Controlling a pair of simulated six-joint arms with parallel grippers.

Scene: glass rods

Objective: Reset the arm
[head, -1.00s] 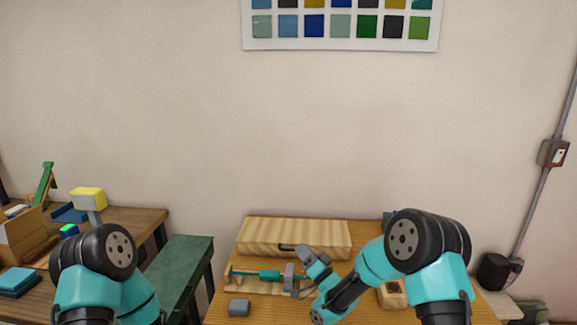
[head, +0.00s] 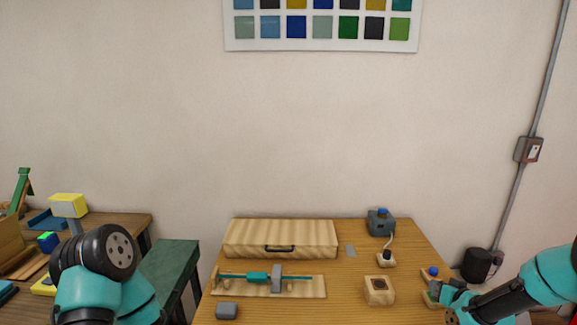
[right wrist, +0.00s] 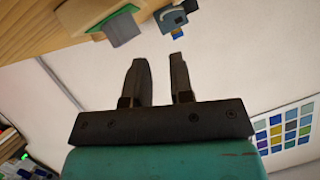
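My right gripper (head: 437,295) is at the right end of the wooden table, beside a small wooden piece with blue on top (head: 430,273). In the right wrist view its two fingers (right wrist: 157,60) stand apart with nothing between them. My left arm shows at the lower left of the head view, but its gripper is out of view. A thin rod with a teal sleeve (head: 257,277) lies across a wooden board (head: 230,291), with a grey block (head: 277,275) around or against it; I cannot tell which.
A wooden case with a dark handle (head: 280,237) is at the back of the table. A blue-grey device (head: 380,223), a wooden block with a hole (head: 379,291) and a grey block (head: 227,311) also stand there. A green bench (head: 172,266) is left. The table's front middle is clear.

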